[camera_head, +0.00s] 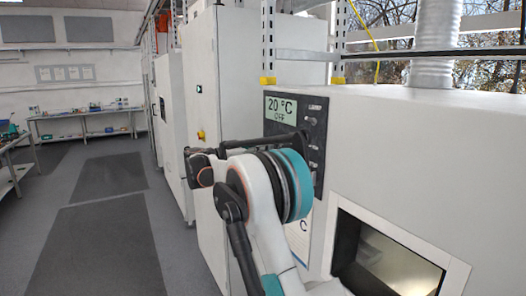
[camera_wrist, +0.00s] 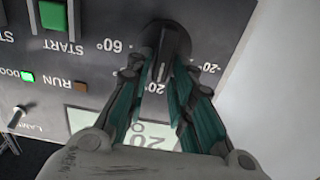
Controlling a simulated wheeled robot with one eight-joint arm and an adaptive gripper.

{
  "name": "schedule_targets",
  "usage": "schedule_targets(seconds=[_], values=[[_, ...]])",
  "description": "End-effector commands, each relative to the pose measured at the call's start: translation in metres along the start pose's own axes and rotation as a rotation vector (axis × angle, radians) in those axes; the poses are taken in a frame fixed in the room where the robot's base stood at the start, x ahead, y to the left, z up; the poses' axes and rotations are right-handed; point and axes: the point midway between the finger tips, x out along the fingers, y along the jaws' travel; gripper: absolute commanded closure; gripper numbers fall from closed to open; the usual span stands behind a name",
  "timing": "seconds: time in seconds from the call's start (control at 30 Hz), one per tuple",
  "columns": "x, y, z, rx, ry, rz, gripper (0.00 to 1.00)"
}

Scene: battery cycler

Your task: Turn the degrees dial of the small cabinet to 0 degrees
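The small cabinet (camera_head: 420,150) stands at the right in the head view, with a dark control panel on its left part. Its display (camera_head: 283,107) reads 20 °C and OFF. The black degrees dial (camera_wrist: 170,48) shows in the wrist view, where the panel appears upside down. Labels 60°, 20° and -20° surround it, and its ridge lies toward the 20° label. My gripper (camera_wrist: 164,72) has its teal fingers on either side of the dial's ridge. Whether they touch it is unclear. In the head view my arm hides the dial and the gripper's fingertips.
In the wrist view a green START button (camera_wrist: 53,15), a RUN light (camera_wrist: 80,86) and a metal toggle (camera_wrist: 17,116) lie left of the dial. A cabinet window (camera_head: 390,262) is at lower right in the head view. Open floor (camera_head: 105,235) lies left.

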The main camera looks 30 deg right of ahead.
Motion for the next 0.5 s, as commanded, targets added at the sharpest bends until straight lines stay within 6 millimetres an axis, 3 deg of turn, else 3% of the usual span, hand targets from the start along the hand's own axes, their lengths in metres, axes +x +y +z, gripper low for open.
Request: schedule_targets(seconds=[0.5], values=[[-0.0004, -0.0013, 0.0004, -0.052, 0.000, 0.000, 1.00]])
